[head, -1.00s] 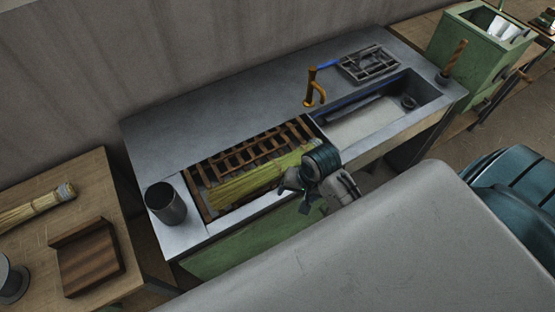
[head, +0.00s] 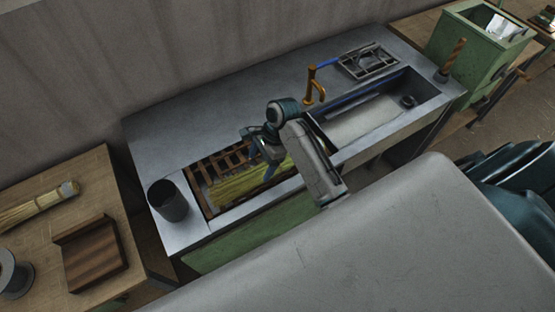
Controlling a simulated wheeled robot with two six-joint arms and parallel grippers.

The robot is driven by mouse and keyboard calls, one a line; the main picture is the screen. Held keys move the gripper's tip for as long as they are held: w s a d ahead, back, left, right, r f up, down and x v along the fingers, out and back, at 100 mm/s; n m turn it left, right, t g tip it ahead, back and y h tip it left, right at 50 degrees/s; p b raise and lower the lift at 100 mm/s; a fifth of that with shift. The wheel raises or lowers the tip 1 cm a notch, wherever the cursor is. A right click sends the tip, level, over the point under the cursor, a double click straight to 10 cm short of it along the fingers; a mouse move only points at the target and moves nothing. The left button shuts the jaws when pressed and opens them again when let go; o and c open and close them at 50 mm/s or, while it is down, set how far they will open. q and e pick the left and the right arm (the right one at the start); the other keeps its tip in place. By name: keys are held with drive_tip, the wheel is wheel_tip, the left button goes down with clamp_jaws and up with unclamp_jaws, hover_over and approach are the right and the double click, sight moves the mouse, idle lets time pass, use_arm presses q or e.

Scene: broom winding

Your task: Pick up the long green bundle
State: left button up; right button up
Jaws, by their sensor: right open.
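The long green bundle (head: 238,186) of yellow-green bristles lies on a brown slatted rack (head: 205,170) in the left basin of the grey sink counter. My right gripper (head: 260,156) is open over the right part of the rack and the bundle, with one finger reaching down at the bundle. I cannot tell whether it touches. My left gripper is out of view.
A dark metal cup (head: 167,201) stands on the counter's left corner. An orange tap (head: 315,85) rises behind the right basin (head: 365,120). A wooden table (head: 40,242) at left holds a pale bristle bundle (head: 40,203) and a brown wooden block (head: 91,255). The counter behind the rack is clear.

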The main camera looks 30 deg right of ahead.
sight(256, 172)
drive_tip(key=shift+a+f, duration=0.3)
drive_tip(key=shift+f, duration=0.35)
drive_tip(key=shift+w+a+f+p, duration=0.15)
drive_tip(key=shift+f+p, duration=0.15)
drive_tip(key=shift+p, duration=0.15)
drive_tip(key=p+x, duration=0.1)
drive_tip(key=x, duration=0.2)
drive_tip(key=shift+f+p, duration=0.2)
drive_tip(key=shift+p, duration=0.1)
drive_tip(key=shift+a+f, duration=0.1)
drive_tip(key=shift+f, duration=0.4)
drive_tip(key=c, duration=1.1)
drive_tip(key=shift+r, duration=0.1)
